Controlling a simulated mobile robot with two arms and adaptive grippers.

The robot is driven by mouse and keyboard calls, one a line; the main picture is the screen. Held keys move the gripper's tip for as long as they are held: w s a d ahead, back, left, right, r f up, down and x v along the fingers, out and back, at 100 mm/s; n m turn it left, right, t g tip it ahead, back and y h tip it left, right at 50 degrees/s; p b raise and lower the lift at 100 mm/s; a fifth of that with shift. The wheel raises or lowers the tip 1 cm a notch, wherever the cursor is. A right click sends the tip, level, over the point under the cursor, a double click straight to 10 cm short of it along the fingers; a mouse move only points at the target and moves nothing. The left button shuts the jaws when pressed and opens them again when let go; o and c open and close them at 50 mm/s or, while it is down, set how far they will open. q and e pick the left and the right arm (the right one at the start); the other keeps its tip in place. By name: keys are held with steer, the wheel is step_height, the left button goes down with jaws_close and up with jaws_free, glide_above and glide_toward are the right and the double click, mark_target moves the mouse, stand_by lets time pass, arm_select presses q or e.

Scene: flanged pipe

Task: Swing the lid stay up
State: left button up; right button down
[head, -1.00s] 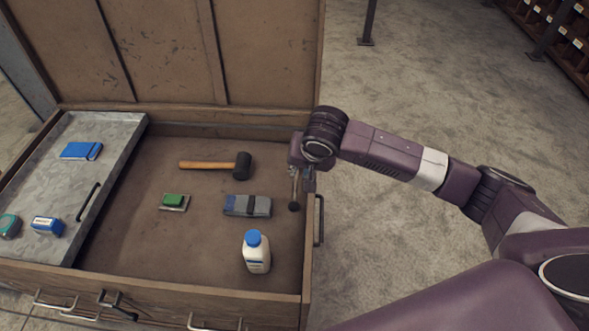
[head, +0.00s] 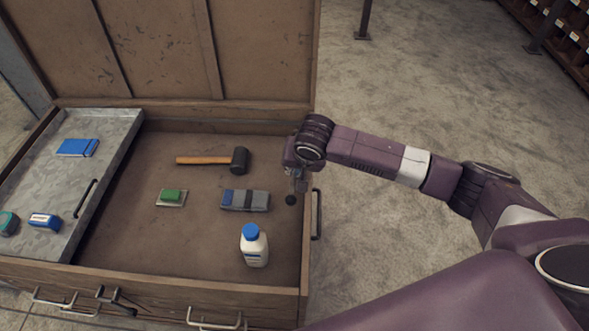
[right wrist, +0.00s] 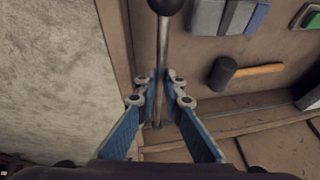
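The lid stay is a thin metal rod with a black ball knob (head: 290,200), at the right side of the wooden chest. In the right wrist view the stay (right wrist: 163,45) runs up between my fingers to its knob at the top edge. My right gripper (right wrist: 161,84) has its fingers drawn in close on both sides of the rod, below the knob, and looks shut on it. In the head view my right gripper (head: 297,180) is at the chest's right wall and partly hides the rod. The lid (head: 160,50) stands open at the back. My left gripper is not in view.
Inside the chest lie a mallet (head: 205,160), a green-topped block (head: 171,196), a grey-blue block (head: 245,200) and a white bottle (head: 254,247). A metal tray (head: 105,135) with small boxes is at the left. Bare floor (head: 400,90) lies to the right.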

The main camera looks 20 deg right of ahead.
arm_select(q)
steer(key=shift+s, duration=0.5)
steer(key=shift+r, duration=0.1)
arm_select(e)
steer(key=shift+r, duration=0.1)
